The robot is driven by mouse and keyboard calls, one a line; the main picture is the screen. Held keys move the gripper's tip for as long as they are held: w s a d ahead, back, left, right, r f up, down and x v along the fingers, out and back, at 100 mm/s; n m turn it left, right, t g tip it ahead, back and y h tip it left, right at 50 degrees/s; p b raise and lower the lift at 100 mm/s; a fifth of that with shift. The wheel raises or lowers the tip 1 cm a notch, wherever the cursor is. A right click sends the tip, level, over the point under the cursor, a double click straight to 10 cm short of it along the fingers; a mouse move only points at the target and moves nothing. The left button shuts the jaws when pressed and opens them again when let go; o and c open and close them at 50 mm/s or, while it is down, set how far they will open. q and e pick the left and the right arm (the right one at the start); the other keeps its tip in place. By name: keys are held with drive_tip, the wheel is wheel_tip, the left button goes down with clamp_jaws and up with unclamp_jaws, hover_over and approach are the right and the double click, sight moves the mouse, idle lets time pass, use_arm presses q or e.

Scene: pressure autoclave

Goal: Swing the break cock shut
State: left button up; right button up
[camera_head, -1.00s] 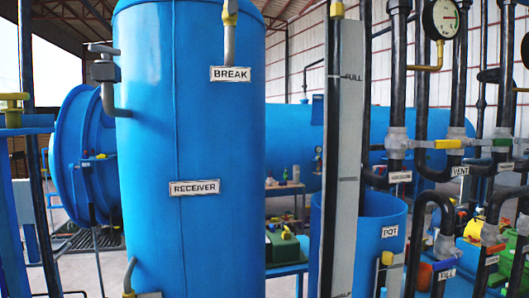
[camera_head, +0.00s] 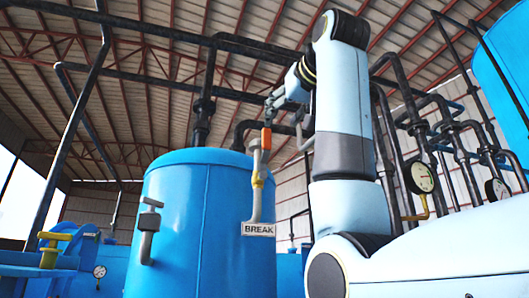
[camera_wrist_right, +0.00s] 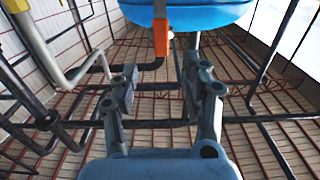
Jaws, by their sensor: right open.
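I cannot tell if a finger touches the handle. My left gripper is out of view.
The blue receiver (camera_head: 190,220) fills the middle of the head view. A grey valve (camera_head: 149,222) sticks out from its left side. Dark pipes run overhead and behind my right arm, with a pressure gauge (camera_head: 422,178) at the right. Air above the receiver's left is fairly open.

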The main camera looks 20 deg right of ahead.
sight(267, 136)
drive_tip(key=w, duration=0.1)
drive_tip(key=w+p, duration=0.2)
drive_tip(key=w, duration=0.1)
drive_tip(key=shift+w+a+r, duration=0.1)
drive_tip(key=shift+a+r, duration=0.15)
drive_tip(key=w+p, duration=0.3)
drive_tip(key=w, duration=0.2)
drive_tip(key=shift+w+f, duration=0.1)
drive_tip(key=shift+w, duration=0.2)
drive_tip(key=shift+w+f, duration=0.1)
drive_tip(key=shift+w, duration=0.4)
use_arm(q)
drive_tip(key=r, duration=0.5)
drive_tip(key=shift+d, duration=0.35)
use_arm(e)
clamp_jaws()
